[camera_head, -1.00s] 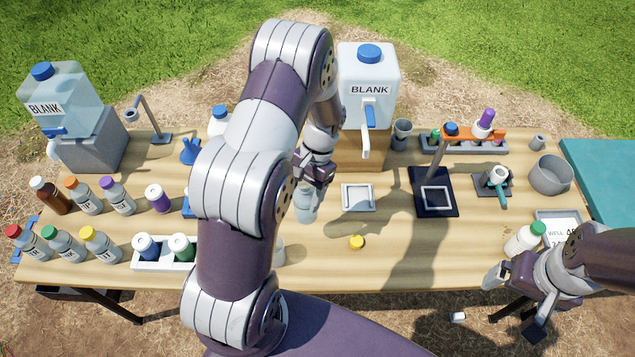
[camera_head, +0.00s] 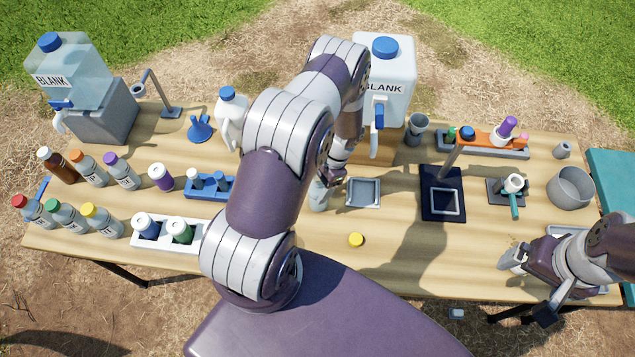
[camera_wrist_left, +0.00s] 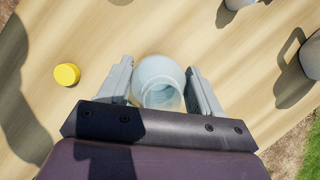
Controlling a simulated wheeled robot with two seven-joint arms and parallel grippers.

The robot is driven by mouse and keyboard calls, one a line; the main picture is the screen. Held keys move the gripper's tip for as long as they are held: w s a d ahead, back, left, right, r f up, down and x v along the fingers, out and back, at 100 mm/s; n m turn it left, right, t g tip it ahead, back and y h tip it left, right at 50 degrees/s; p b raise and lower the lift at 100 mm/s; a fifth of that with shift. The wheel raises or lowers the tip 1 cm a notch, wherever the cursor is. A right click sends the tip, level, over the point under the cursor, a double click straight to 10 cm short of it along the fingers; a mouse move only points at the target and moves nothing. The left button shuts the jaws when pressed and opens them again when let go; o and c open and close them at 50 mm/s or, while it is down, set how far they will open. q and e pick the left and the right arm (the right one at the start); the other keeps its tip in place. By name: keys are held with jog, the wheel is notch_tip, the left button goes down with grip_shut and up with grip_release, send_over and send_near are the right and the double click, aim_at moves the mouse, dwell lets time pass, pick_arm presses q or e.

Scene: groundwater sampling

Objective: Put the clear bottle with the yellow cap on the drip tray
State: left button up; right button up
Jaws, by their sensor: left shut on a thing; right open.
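My left gripper (camera_head: 328,178) is shut on the clear bottle (camera_head: 318,195), just left of the drip tray (camera_head: 363,193). In the left wrist view the bottle (camera_wrist_left: 158,80) sits between the two fingers (camera_wrist_left: 160,88), its open mouth facing the camera. The yellow cap (camera_head: 356,240) lies apart on the table in front of the tray; it also shows in the left wrist view (camera_wrist_left: 67,74). The square grey drip tray looks empty. I cannot tell whether the bottle touches the table. My right gripper (camera_head: 527,288) is open at the right front table edge.
The BLANK container (camera_head: 386,75) with a blue-handled tap stands behind the tray. A dark stand (camera_head: 441,207) is right of the tray. Several capped bottles and a white rack (camera_head: 150,245) fill the left side. The table's front middle is clear except the cap.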

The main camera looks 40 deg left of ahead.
pick_arm(q)
jog(key=shift+s+f, duration=0.1)
jog(key=o, duration=1.4)
jog(key=shift+o, duration=0.2)
